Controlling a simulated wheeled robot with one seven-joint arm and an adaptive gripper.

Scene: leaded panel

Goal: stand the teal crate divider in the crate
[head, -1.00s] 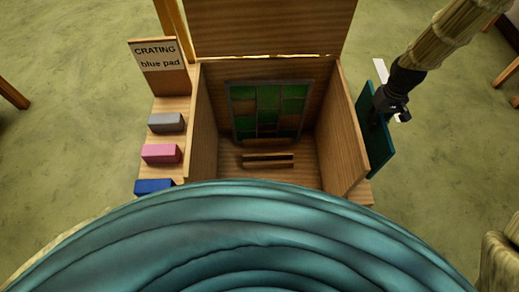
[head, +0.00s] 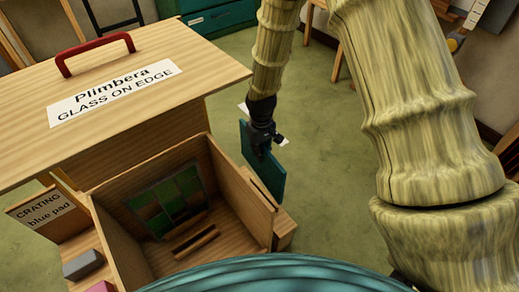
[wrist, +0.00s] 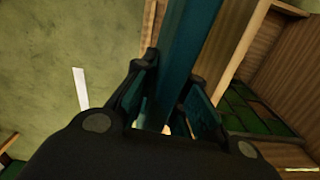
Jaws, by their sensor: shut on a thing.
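The teal crate divider (head: 265,172) is a flat board hanging upright just outside the crate's right wall. My gripper (head: 262,136) is shut on its upper part. In the wrist view the divider (wrist: 188,45) runs between the two fingers, and the crate (wrist: 243,55) is to its right. The open wooden crate (head: 238,187) holds a leaded panel (head: 168,205) with green panes leaning at its back wall. A slotted wooden piece (head: 196,242) lies on the crate floor. The divider's lower end is partly hidden by the crate wall in the head view.
A "CRATING blue pad" sign (head: 42,208), a grey block (head: 83,264) and a pink block (head: 101,287) are at the left. Open floor (head: 320,130) lies right of the divider.

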